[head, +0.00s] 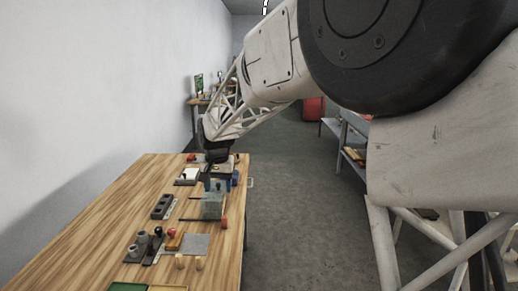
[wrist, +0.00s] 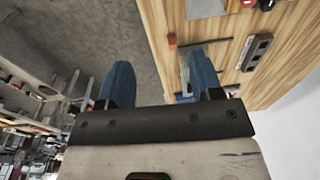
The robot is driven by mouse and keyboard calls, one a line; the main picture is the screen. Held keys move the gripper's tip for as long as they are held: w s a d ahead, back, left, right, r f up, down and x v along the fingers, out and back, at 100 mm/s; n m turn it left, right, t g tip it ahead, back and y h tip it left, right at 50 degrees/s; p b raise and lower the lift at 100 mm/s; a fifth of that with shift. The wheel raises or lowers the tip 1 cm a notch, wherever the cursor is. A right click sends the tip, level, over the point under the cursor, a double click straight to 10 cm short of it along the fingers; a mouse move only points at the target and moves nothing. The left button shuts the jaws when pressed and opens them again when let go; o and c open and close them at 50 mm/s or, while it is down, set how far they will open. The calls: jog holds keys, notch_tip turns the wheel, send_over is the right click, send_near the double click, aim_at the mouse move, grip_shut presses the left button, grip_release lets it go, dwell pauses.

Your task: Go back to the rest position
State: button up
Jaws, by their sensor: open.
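My gripper (head: 221,185) is over the right edge of the wooden table (head: 110,215), pointing down near the table's far end. In the wrist view my gripper (wrist: 160,80) shows two blue fingers spread well apart, with nothing held between them. I cannot tell the exact height of the fingertips above the table.
Shelving (head: 350,150) stands at right, beyond open floor (head: 290,200).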

jog(key=s+d+r+t, duration=0.1)
jog(key=s+d+r, duration=0.2)
jog(key=s+d, duration=0.65)
jog(key=s+d+r, duration=0.3)
jog(key=s+d, duration=0.5)
jog(key=d, duration=0.2)
jog(key=s+d+f, duration=0.2)
jog(key=s+d, duration=0.2)
jog(key=s, duration=0.4)
jog(key=s+d+f, duration=0.2)
jog(key=s+d, duration=0.2)
jog(key=s, duration=0.4)
jog(key=s+d+f, duration=0.2)
jog(key=s+d, duration=0.1)
jog(key=s, duration=0.6)
jog(key=shift+d+t, duration=0.4)
